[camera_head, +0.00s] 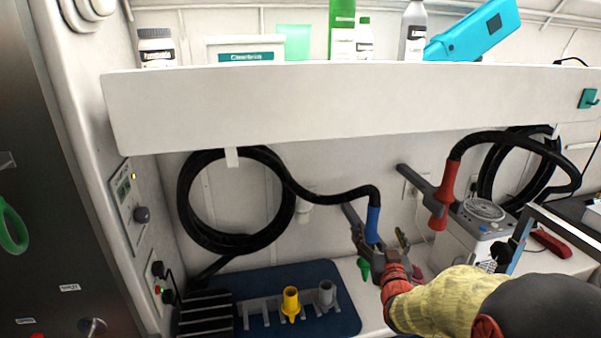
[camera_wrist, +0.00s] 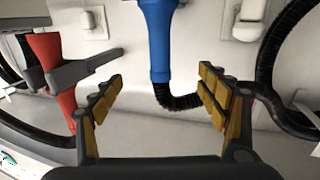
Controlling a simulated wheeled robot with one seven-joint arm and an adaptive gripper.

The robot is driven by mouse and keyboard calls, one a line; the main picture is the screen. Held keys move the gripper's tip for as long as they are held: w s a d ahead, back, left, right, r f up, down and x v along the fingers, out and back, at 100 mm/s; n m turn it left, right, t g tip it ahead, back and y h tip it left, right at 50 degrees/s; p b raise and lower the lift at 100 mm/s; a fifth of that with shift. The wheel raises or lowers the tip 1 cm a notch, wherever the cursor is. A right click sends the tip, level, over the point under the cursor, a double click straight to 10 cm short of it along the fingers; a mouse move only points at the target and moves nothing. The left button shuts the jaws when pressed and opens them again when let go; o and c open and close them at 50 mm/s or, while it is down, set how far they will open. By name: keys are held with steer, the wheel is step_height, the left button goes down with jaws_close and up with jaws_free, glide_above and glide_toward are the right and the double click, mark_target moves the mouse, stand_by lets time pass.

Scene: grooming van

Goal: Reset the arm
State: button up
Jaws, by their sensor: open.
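My gripper (camera_head: 378,238) is open in the middle right of the head view, its arm reaching in from the lower right. In the wrist view, its yellow-padded fingers (camera_wrist: 160,80) stand wide apart, with clear gaps to the blue hose end. The blue hose end (camera_head: 373,225) hangs on a black hose beside the gripper. In the wrist view, the blue end (camera_wrist: 158,40) shows between and beyond the fingertips. Whether something holds it up is hidden.
A white shelf (camera_head: 330,105) with bottles runs above. A red hose end (camera_head: 443,195) sits in a grey holder at right, near a white machine (camera_head: 470,240). Below, a blue mat (camera_head: 345,315) carries a grey rack with a yellow nozzle (camera_head: 291,304) and a grey nozzle (camera_head: 327,295).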

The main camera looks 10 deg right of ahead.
steer(key=s+f+g, duration=0.4)
steer(key=f+g, duration=0.1)
steer(key=f, duration=0.7)
steer(key=s+a+f+g+y, duration=0.2)
steer(key=s+a+g, duration=0.25)
steer(key=s, duration=0.45)
steer(key=s+a+r+n+g+y, duration=0.15)
steer(key=s+a+r, duration=0.25)
steer(key=s, duration=0.5)
steer(key=s+a+r+m+g, duration=0.1)
steer(key=s+a+r+g, duration=0.25)
steer(key=s, duration=0.55)
steer(key=s+a+r+n+t, duration=0.2)
steer(key=s+a+r, duration=0.2)
steer(key=r, duration=0.4)
steer(key=shift+a+t, duration=0.35)
steer(key=shift+a, duration=0.05)
steer(key=shift+r+y, duration=0.1)
steer(key=shift+y, duration=0.15)
